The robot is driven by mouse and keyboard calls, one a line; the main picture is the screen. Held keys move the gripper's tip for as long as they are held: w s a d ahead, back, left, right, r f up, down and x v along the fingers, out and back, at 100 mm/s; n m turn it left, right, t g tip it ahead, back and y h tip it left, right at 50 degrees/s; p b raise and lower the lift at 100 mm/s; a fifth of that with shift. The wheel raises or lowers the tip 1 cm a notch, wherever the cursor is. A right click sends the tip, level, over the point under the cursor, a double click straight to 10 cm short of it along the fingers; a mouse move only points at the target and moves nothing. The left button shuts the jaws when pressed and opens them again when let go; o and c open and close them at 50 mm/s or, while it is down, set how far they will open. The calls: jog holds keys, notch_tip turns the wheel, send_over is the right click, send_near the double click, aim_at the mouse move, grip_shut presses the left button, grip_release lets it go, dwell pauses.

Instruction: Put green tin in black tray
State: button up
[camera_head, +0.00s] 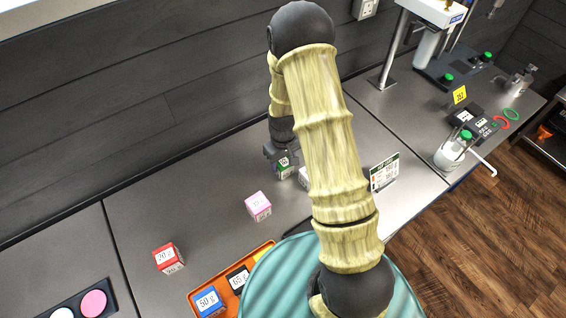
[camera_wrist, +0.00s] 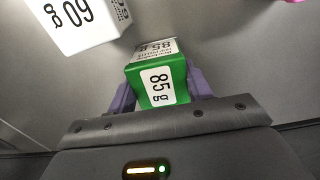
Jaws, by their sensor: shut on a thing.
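The green tin (camera_wrist: 157,84) is a small box with a white label reading 85 g. It sits between the purple fingers of my gripper (camera_wrist: 160,95) in the wrist view, and the gripper is shut on it. In the head view the green tin (camera_head: 285,172) shows at the end of my arm, at the back of the grey counter; I cannot tell whether it touches the counter. A black tray (camera_head: 72,304) lies at the bottom left of the head view, partly cut off, with a pink and a white disc on it.
A white box (camera_wrist: 82,22) marked 60 g stands close to the green tin. A pink box (camera_head: 258,206) and a red box (camera_head: 168,257) stand on the counter. An orange tray (camera_head: 193,293) holds blue and black boxes. A sign (camera_head: 384,172) stands right of my arm.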

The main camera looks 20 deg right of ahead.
aim_at(283, 160)
notch_tip(283, 160, up, 10)
jog(key=shift+f+b, duration=0.15)
jog(key=shift+b, duration=1.05)
